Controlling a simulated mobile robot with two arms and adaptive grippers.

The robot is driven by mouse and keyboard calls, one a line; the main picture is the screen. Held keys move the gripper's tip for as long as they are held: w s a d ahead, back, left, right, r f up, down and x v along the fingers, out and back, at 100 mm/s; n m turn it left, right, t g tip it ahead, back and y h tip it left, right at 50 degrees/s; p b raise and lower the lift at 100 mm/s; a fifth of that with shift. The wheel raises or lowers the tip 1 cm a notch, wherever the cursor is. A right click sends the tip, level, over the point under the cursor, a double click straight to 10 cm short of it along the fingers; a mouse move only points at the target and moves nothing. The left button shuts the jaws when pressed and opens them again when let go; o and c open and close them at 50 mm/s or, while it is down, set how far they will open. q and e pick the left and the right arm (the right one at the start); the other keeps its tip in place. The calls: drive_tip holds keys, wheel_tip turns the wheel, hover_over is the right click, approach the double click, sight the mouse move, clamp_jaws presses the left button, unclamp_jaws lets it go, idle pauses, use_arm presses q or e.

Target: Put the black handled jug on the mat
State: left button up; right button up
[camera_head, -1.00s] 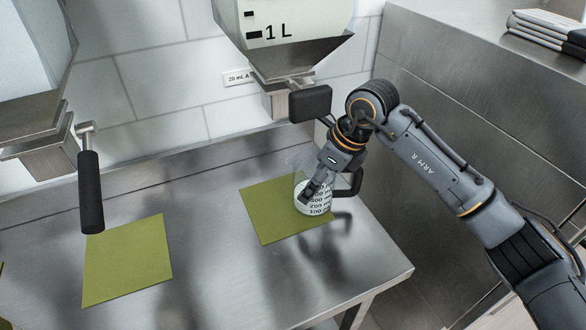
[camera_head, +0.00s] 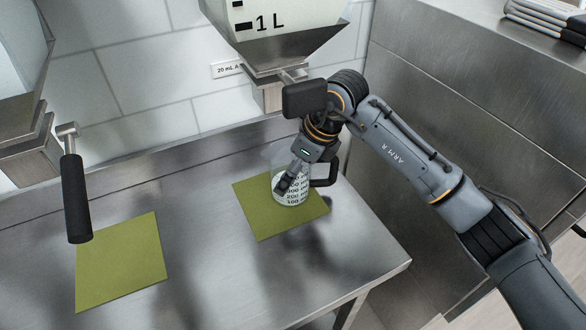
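The clear jug with printed volume marks (camera_head: 293,197) and a black handle (camera_head: 326,181) is upright, low over the right green mat (camera_head: 260,220). Its base shows within the mat's outline. I cannot tell whether it touches the mat or hovers just above it. My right gripper (camera_head: 286,183) comes down from the upper right and is shut on the jug's wall; the far finger is hard to make out. The handle points right, past the gripper. My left gripper is not in view.
A hopper marked 1 L (camera_head: 285,50) with a black-gripped lever (camera_head: 304,98) hangs close above my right wrist. Another lever (camera_head: 75,200) hangs at left, over a second green mat (camera_head: 122,265). The steel table (camera_head: 215,270) is clear between and in front of the mats.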

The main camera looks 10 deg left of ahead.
drive_tip(key=shift+d, duration=0.15)
drive_tip(key=shift+r, duration=0.25)
drive_tip(key=p+v, duration=0.5)
drive_tip(key=v, duration=0.7)
drive_tip(key=shift+p, duration=0.4)
drive_tip(key=shift+s+f, duration=0.1)
drive_tip(key=shift+f, duration=0.05)
